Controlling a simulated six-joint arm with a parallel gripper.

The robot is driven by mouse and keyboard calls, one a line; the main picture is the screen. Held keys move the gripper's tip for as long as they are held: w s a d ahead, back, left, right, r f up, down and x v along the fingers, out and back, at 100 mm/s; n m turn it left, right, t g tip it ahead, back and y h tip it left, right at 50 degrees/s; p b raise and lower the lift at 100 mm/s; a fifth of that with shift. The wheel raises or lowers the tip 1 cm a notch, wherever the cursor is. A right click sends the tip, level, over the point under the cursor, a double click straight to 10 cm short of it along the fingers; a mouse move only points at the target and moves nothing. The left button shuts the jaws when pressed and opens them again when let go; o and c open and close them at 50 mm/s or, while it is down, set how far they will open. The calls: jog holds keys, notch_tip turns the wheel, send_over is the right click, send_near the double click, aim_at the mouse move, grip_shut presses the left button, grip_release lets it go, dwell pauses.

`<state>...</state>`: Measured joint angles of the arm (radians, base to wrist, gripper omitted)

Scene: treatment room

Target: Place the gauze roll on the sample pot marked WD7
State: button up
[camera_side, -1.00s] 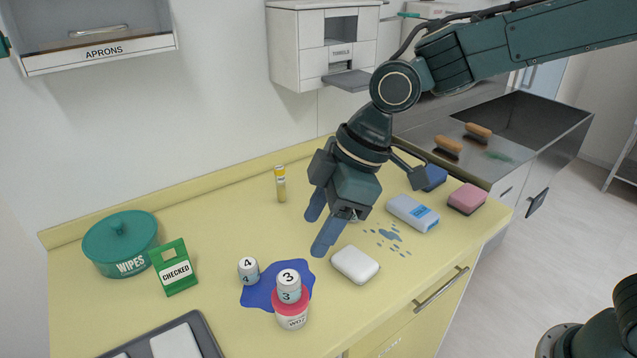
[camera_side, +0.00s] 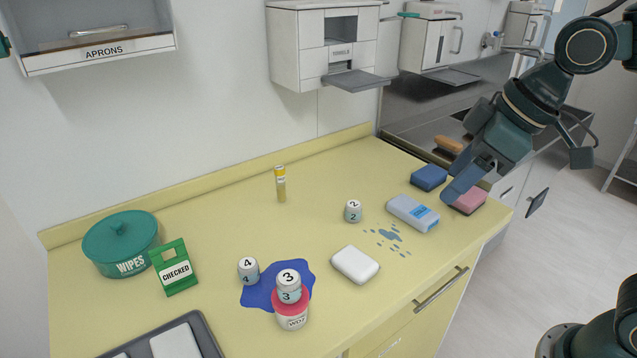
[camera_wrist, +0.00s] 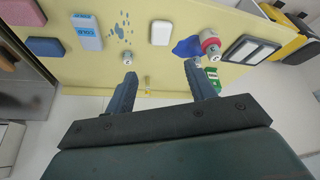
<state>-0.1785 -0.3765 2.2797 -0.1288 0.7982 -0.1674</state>
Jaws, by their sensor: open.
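A white gauze roll numbered 3 (camera_side: 289,287) stands upright on the sample pot marked WD7 (camera_side: 292,316), which has a pink upper part and a white label. The pot also shows in the wrist view (camera_wrist: 209,37). A roll numbered 4 (camera_side: 248,270) stands on the counter left of the pot. A roll numbered 2 (camera_side: 353,211) stands farther back; it also shows in the wrist view (camera_wrist: 128,57). My gripper (camera_side: 458,188) is at the right end of the counter, well away from the pot. In the wrist view my gripper (camera_wrist: 158,78) is open with nothing between its fingers.
A blue spill (camera_side: 262,296) lies around the pot. White soap (camera_side: 355,264), a white-blue bottle (camera_side: 412,213), a blue sponge (camera_side: 429,177) and a pink sponge (camera_side: 468,200) lie to the right. A yellow-capped tube (camera_side: 281,184), green packet (camera_side: 174,267) and wipes tub (camera_side: 120,243) stand farther back or left.

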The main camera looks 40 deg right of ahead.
jog(key=s+d+f+m+t+h, duration=0.1)
jog(key=s+d+m, duration=0.4)
jog(key=s+d, duration=0.2)
jog(key=shift+s+d+h, duration=0.25)
jog(key=shift+s+h, duration=0.15)
jog(key=shift+s, duration=0.8)
